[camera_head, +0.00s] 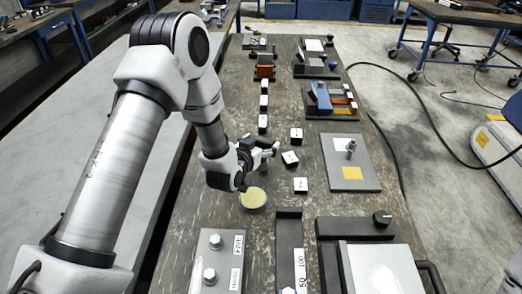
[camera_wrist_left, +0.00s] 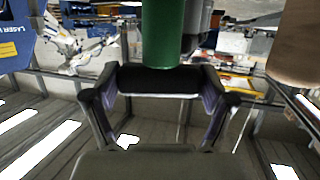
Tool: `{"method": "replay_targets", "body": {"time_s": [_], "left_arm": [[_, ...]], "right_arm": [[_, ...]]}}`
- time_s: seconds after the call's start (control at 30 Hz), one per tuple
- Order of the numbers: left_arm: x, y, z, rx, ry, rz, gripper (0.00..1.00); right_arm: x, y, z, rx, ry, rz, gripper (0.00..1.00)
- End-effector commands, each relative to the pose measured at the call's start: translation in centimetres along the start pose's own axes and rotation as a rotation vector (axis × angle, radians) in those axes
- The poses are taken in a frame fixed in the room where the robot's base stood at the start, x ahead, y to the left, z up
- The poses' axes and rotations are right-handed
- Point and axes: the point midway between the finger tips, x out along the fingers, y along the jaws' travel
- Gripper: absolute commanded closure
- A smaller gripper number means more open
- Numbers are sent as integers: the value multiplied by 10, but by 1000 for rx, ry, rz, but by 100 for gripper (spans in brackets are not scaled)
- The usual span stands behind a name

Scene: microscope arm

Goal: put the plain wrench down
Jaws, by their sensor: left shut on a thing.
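My left gripper (camera_head: 266,153) reaches over the middle of the bench, just behind a round yellow-topped dish (camera_head: 253,198). In the left wrist view, my left gripper (camera_wrist_left: 160,82) is shut on a dark cylindrical thing (camera_wrist_left: 160,79) that lies across between the fingertips. A green cylinder (camera_wrist_left: 163,35) shows directly beyond it; I cannot tell whether they are joined. I cannot make out the plain wrench as such in either view, nor tell whether the held thing is it. My right gripper is not in view.
The bench (camera_head: 225,150) carries small white-topped blocks (camera_head: 290,158) right of the gripper. A grey plate (camera_head: 343,172) with a metal post and yellow square stands farther right. A bolted plate (camera_head: 214,262) and a dark strip marked 50 and 100 (camera_head: 288,250) lie in front.

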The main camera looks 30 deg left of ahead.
Motion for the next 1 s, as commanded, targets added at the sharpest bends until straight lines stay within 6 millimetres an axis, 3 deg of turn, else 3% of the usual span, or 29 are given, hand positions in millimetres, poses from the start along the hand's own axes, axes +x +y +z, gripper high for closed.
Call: {"method": "replay_targets", "body": {"time_s": [0.03,0.07,0.47,0.5,0.87,1.0], "left_arm": [[5,0,17,1,0,0,81],[6,0,20,1,1,0,81],[7,1,23,0,3,0,81],[6,1,22,0,1,0,3],[6,1,21,0,1,0,0],[-4,0,20,-2,-1,0,0]], "right_arm": [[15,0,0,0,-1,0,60],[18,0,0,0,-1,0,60],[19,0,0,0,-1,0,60],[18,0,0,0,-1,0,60],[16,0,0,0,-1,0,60],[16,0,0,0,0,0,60]]}}
